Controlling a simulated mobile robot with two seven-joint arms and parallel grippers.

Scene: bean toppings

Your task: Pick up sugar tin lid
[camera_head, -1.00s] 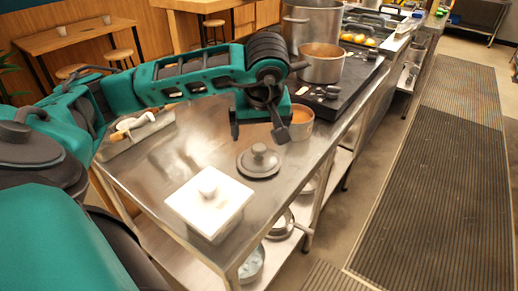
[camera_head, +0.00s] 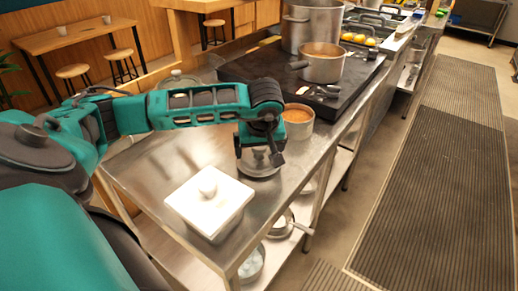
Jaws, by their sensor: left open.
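A grey round lid with a knob (camera_head: 259,172) lies flat on the steel counter, right of the middle. My left gripper (camera_head: 258,157) is open and low over this lid, its two fingers at either side of the knob. The fingers and wrist hide part of the lid; I cannot tell whether they touch it. A round tin with brown contents (camera_head: 301,131) stands open just behind and right of the lid. My right gripper is not in view.
A white square lidded container (camera_head: 206,214) stands near the counter's front corner. A dark stove top (camera_head: 342,107) with a steel pot (camera_head: 323,71) and a larger pot behind it is farther back. The steel counter (camera_head: 160,170) left of the lid is clear.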

